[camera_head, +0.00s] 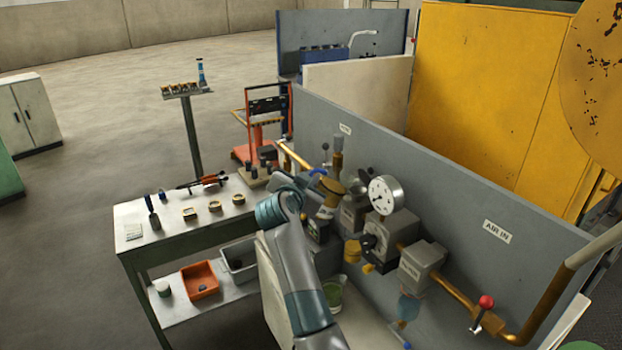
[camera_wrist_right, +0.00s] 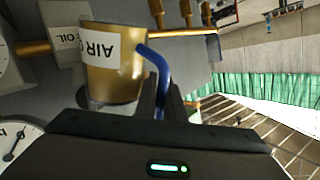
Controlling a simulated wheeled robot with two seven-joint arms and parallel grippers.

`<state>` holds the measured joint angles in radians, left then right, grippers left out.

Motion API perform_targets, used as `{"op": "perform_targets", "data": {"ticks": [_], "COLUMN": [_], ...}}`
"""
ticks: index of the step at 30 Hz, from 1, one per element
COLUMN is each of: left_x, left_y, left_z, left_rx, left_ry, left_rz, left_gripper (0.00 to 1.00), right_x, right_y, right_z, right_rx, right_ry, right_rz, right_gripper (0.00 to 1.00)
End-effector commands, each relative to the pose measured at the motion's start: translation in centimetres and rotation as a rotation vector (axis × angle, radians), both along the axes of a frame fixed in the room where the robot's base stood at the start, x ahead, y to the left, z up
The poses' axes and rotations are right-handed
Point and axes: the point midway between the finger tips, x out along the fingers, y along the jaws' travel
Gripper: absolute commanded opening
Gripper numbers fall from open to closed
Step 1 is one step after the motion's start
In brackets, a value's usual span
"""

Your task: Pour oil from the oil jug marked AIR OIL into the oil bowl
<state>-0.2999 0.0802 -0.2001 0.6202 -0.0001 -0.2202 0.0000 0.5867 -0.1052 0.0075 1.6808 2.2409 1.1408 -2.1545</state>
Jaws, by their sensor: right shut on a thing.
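The oil jug (camera_head: 329,200) is amber with a white label and sits in front of the grey panel in the head view, looking tilted. In the right wrist view the jug (camera_wrist_right: 117,75) is close up, with AIR on its label and a blue handle (camera_wrist_right: 157,62). My right gripper (camera_wrist_right: 161,97) is shut on that handle; in the head view my arm partly hides the grip. A grey open cup (camera_head: 357,187), probably the oil bowl, is just right of the jug on the piping. I cannot tell whether oil flows. My left gripper is out of view.
A pressure gauge (camera_head: 385,194) and grey pipe units crowd the right side, close to the jug. A gold pipe (camera_head: 520,338) runs along the panel (camera_head: 450,190). The workbench (camera_head: 160,235) at left holds small parts. An orange bin (camera_head: 200,280) is on its lower shelf.

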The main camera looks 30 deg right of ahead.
Motion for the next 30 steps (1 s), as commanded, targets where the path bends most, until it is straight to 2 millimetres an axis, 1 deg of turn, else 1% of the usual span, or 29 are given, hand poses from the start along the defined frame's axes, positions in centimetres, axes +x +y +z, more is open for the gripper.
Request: {"op": "perform_targets", "data": {"ticks": [8,20,30], "left_x": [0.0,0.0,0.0], "left_y": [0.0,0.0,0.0], "left_z": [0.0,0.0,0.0], "left_rx": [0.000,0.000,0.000], "left_ry": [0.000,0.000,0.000], "left_rz": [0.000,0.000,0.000], "left_gripper": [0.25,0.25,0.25], "right_x": [0.0,0.0,0.0], "right_y": [-0.1,-0.2,-0.2], "right_z": [0.6,1.9,2.1], "right_rx": [0.030,0.134,0.155], "right_ry": [-0.012,-0.037,-0.041], "right_rz": [-0.001,-0.001,0.000], "right_gripper": [0.00,0.00,0.00]}}
